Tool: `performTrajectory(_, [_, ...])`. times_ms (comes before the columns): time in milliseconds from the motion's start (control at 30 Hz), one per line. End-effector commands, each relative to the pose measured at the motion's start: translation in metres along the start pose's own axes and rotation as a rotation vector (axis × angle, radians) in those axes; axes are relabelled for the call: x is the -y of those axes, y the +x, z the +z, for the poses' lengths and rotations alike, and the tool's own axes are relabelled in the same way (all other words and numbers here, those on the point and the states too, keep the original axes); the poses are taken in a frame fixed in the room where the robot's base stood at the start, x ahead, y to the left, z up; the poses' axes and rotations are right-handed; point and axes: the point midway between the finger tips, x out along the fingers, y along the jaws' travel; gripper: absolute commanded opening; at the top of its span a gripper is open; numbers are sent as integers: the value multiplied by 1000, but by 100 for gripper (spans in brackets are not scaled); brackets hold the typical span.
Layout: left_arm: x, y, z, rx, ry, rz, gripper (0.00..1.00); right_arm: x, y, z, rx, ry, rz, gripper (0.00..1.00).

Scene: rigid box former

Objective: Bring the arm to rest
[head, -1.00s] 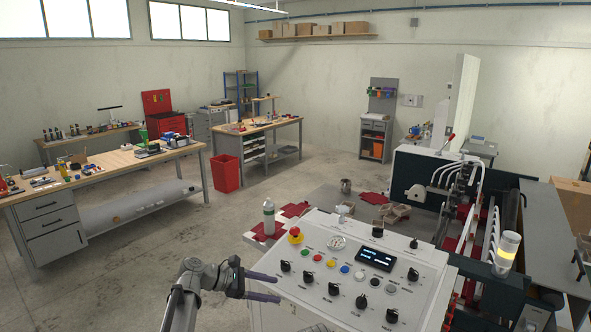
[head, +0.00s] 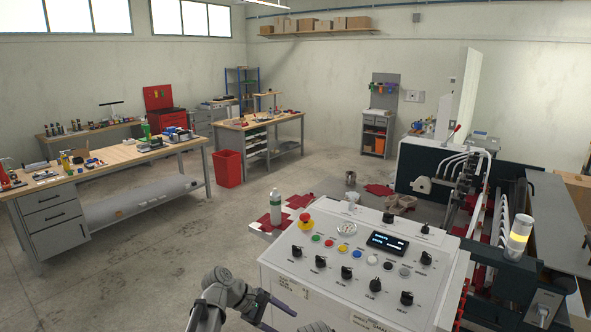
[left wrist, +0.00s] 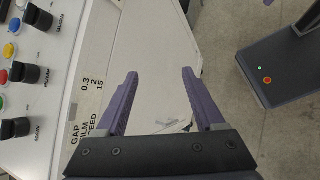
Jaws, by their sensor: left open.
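My left gripper (head: 294,316) is low in the head view, in front of the white control panel's front face, partly cut off by the bottom edge. In the left wrist view my left gripper (left wrist: 160,73) is open, with two purple fingers spread apart and nothing between them. The control panel (head: 330,263) carries knobs, coloured buttons, a gauge, a lit display and a red emergency stop (head: 305,220). Its knobs (left wrist: 34,75) show at the left of the wrist view, apart from the fingers. My right gripper is not in view.
The box-forming machine (head: 430,165) stands behind and right of the panel, with a lit yellow stack light (head: 518,237). A green-white bottle (head: 275,208) stands by the panel's back left. Workbenches (head: 130,155) and a red bin (head: 228,168) are farther off. Floor at left is clear.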

Motion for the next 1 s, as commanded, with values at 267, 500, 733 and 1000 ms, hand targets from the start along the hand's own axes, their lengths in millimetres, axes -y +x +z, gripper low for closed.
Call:
performTrajectory(267, [142, 91, -20, -205, 655, -411, 70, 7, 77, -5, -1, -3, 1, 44])
performTrajectory(500, [223, 105, -44, -273, 1179, -815, 70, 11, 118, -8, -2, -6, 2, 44])
performTrajectory(733, [237, 100, -50, -275, 1323, -950, 70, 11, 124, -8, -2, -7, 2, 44])
performTrajectory(1000, [236, 99, -50, -275, 1326, -952, 70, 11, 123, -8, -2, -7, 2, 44])
